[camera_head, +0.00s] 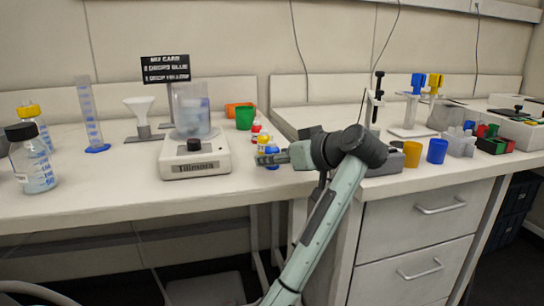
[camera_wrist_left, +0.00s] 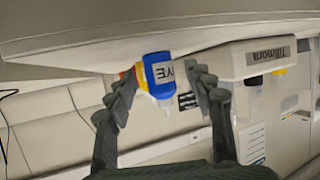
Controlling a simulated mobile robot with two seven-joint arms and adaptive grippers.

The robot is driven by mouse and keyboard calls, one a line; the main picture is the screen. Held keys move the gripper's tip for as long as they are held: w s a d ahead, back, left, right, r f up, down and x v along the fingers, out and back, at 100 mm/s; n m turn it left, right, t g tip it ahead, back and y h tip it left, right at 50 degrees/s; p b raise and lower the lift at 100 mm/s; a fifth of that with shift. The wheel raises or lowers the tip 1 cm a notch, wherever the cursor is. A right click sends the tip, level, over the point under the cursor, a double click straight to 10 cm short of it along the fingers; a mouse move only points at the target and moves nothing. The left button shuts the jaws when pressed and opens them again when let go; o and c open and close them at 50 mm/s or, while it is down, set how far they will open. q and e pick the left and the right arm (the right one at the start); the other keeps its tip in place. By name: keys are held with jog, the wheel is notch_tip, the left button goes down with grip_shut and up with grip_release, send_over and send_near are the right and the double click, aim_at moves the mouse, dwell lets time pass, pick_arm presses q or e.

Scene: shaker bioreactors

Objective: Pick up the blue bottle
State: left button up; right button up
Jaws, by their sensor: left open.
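The small blue bottle (camera_head: 271,150) stands near the front edge of the bench, right of the stirrer, partly hidden by my left gripper. In the left wrist view the blue bottle (camera_wrist_left: 157,68) has a white label and a pale tip. It appears between the two dark fingers of my left gripper (camera_wrist_left: 163,73), with a visible gap on the right side. My left gripper (camera_head: 270,158) is open and points left at bottle height in the head view. Whether a finger touches the bottle cannot be told. My right gripper is not in view.
A yellow bottle (camera_head: 262,141) and a red one (camera_head: 256,128) stand just behind the blue bottle. The stirrer (camera_head: 195,160) with a beaker (camera_head: 192,110) is to the left. A green cup (camera_head: 244,117) stands behind. Orange (camera_head: 412,153) and blue (camera_head: 437,150) cups are at right.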

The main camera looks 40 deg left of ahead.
pick_arm(q)
jog(key=shift+x, duration=1.05)
jog(key=c, duration=1)
jog(key=shift+c, duration=0.6)
